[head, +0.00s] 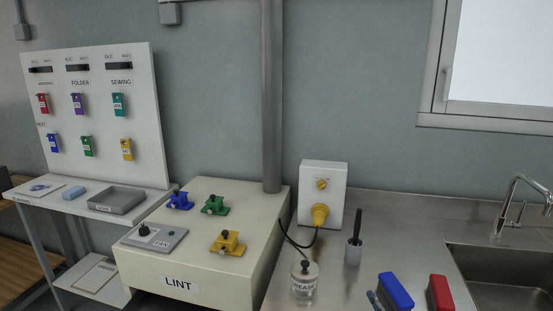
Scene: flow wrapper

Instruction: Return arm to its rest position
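No arm and no gripper of mine shows in the head view, so I cannot see either arm's pose or what the grippers hold. The cream box marked LINT (178,282) stands in the middle of the view. On its top are a blue clamp-like piece (180,202), a green one (215,206) and a yellow one (228,244). A grey panel marked FAN (153,237) with a black knob lies at its front left.
A white board (100,120) with several coloured tags stands behind a shelf holding a grey tray (117,201). On the steel counter (390,225) are a white socket box (322,178), a grease jar (304,285), blue (396,290) and red (440,292) brushes. A sink (500,275) lies right.

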